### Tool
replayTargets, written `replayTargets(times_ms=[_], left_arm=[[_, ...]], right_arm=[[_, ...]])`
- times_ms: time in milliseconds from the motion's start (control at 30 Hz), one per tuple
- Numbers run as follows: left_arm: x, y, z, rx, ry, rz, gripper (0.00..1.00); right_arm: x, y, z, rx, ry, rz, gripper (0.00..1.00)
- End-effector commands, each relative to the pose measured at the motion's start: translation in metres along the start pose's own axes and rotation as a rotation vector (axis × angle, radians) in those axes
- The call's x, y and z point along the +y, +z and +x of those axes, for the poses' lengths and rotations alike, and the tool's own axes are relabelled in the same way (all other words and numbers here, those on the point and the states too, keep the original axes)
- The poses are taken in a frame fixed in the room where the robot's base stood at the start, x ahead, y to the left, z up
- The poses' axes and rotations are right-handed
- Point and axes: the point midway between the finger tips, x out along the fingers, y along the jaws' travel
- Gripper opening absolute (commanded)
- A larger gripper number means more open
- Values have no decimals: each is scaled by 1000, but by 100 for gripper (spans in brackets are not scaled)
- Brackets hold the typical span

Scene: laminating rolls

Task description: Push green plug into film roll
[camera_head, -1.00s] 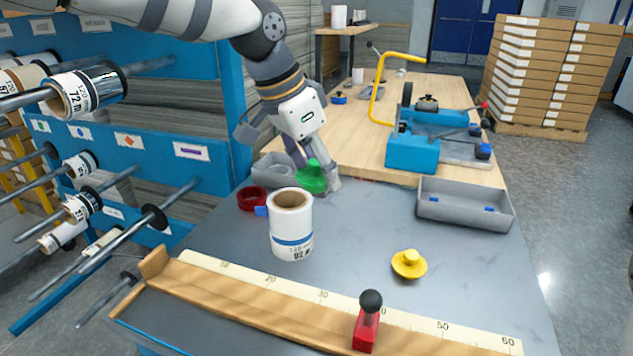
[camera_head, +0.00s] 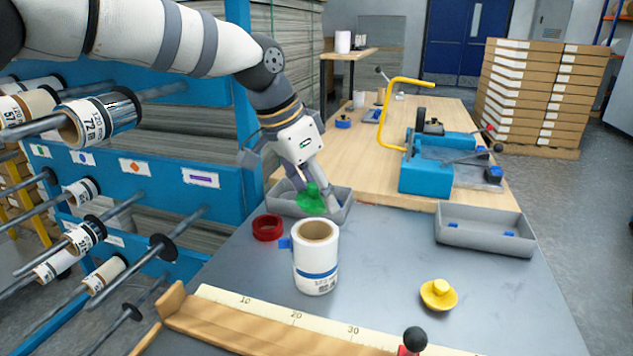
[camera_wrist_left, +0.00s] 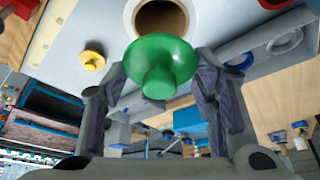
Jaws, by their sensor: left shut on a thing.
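The green plug (camera_head: 311,201) is between the fingers of my left gripper (camera_head: 317,192), which is shut on it. In the left wrist view the plug (camera_wrist_left: 160,62) shows its round flange and narrower stub between the two fingers (camera_wrist_left: 160,80). The white film roll (camera_head: 315,268) stands upright on the grey table, its brown core open at the top. In the head view the plug appears behind the roll and slightly left, apart from its opening. In the wrist view the roll's core (camera_wrist_left: 162,17) shows beyond the plug, partly hidden by it. My right gripper is not in view.
A grey tray (camera_head: 341,215) lies behind the plug. A red ring (camera_head: 267,228) is left of the roll, and a yellow plug (camera_head: 438,294) is right of it. Another grey tray (camera_head: 485,240) is at the right. A wooden ruler strip (camera_head: 255,329) runs along the front.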

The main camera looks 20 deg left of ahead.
Motion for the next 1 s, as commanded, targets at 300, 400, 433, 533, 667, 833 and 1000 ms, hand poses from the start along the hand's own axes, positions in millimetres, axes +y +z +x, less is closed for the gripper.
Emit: replayTargets(times_ms=[300, 400, 433, 533, 667, 833, 1000], left_arm=[[0, 7, 16, -1, 0, 0, 32], [0, 9, 20, 0, 0, 0, 32], [0, 9, 22, 0, 0, 0, 32], [0, 11, 26, 0, 1, 0, 32], [0, 14, 33, -1, 1, 0, 32], [0, 18, 42, -1, 2, -1, 32], [0, 22, 50, -2, 1, 1, 32]], right_arm=[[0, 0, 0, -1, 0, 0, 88], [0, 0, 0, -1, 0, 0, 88], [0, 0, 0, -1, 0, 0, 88], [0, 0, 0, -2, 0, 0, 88], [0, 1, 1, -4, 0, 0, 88], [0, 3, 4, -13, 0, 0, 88], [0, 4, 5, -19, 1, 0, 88]])
